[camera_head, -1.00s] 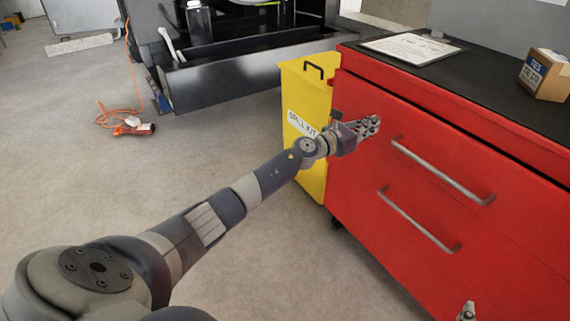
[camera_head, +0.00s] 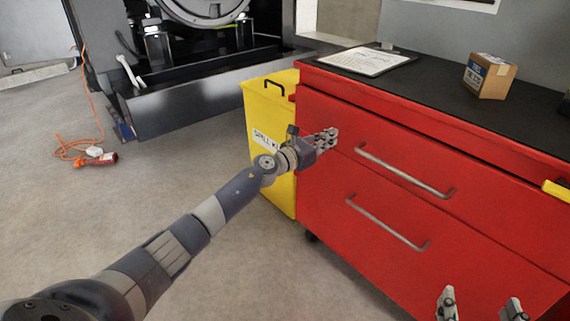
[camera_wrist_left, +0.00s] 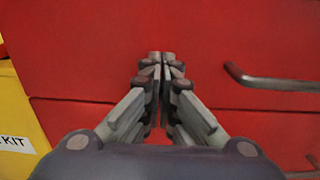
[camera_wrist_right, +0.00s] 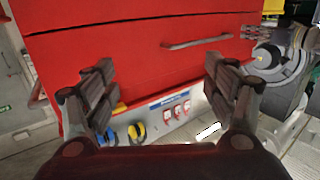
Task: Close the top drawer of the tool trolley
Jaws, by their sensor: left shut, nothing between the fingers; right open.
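The red tool trolley (camera_head: 340,215) has a black top and two drawer fronts with bar handles. The top drawer front (camera_head: 345,120) carries the upper handle (camera_head: 405,172). A dark line runs above this front; I cannot tell how far it stands out. My left gripper (camera_head: 332,136) is shut and empty at the top drawer's left part, left of its handle. In the left wrist view its fingertips (camera_wrist_left: 161,56) point at the red front, above a seam; contact is unclear. My right gripper (camera_head: 482,304) is open and empty, low in front of the trolley. The right wrist view shows its spread fingers (camera_wrist_right: 163,82).
A yellow spill kit bin (camera_head: 270,110) stands close against the trolley's left side. A clipboard (camera_head: 362,60) and a cardboard box (camera_head: 490,76) lie on top. An orange cable (camera_head: 75,150) lies on the floor at the left, before the dark genset frame (camera_head: 215,85). Floor between is free.

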